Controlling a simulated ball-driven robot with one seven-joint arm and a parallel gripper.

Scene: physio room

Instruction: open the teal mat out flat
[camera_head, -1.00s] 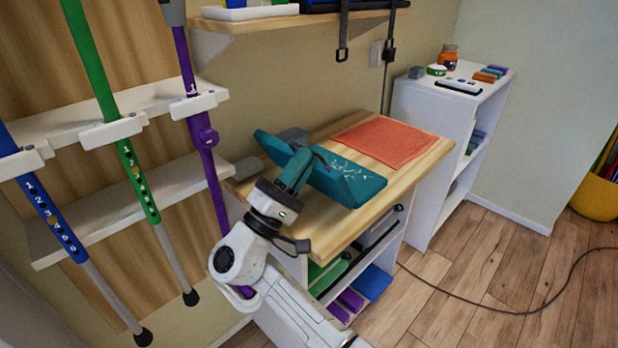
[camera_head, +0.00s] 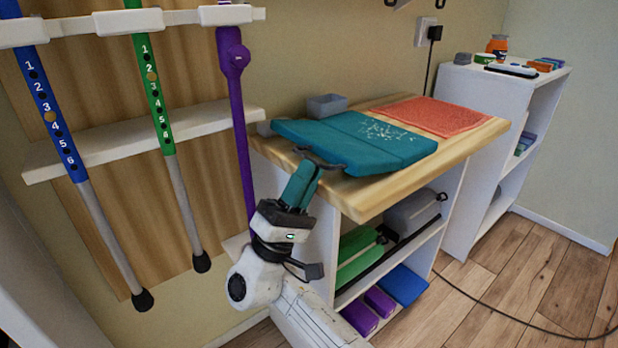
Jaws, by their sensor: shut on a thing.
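The exact grip is partly hidden by the fingers.
An orange cloth (camera_head: 436,115) lies at the table's back right. A small grey box (camera_head: 327,105) stands behind the mat. Purple (camera_head: 240,120), green (camera_head: 155,95) and blue (camera_head: 48,105) poles hang at left. A white shelf unit (camera_head: 490,95) stands at right.

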